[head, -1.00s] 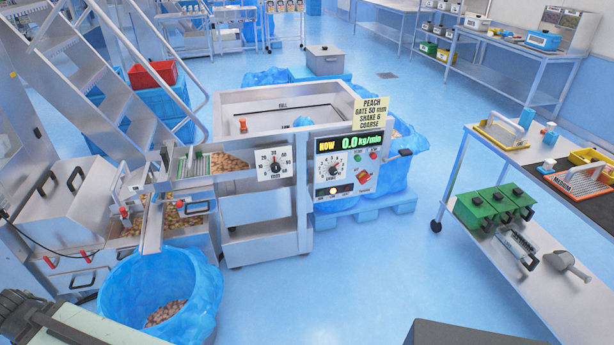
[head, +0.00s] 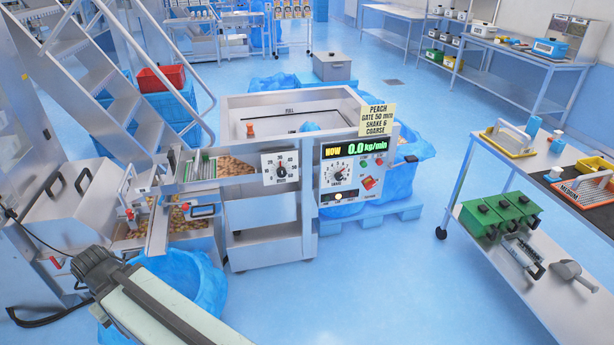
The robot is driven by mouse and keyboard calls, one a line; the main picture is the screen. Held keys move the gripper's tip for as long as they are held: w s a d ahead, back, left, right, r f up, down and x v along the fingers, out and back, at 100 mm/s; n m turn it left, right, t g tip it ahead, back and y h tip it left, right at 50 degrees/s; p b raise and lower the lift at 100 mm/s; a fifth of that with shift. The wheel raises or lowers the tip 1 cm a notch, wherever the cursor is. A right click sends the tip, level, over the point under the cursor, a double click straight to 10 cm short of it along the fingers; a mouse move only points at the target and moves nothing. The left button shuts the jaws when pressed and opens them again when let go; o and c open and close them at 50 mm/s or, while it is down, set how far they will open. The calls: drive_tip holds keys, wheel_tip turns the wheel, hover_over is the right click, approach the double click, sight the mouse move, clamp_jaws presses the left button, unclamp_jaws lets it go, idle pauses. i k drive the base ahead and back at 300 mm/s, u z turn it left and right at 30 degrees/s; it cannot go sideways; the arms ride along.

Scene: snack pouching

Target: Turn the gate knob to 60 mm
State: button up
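The gate knob (head: 281,171) is a black knob on a white square dial plate with numbers around it, on the front of the steel hopper machine. Its pointer looks to be roughly upward, near 30, but the dial is small. A yellow note (head: 377,120) above the control panel reads "PEACH, GATE 50 mm, SHAKE 6, COARSE". My arm comes in from the bottom, left of centre, its dark end near the blue-lined bin and well apart from the knob. No gripper fingers can be made out.
The control panel (head: 357,168) right of the dial has a second knob (head: 340,174) and a display reading 0.0 kg/min. A blue-lined bin (head: 205,285) stands below the chute. A side table (head: 530,160) is at right. The floor in front of the machine is clear.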

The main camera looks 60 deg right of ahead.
sight(281, 171)
drive_tip(key=z, duration=0.4)
drive_tip(key=i, duration=1)
drive_tip(key=u, duration=0.05)
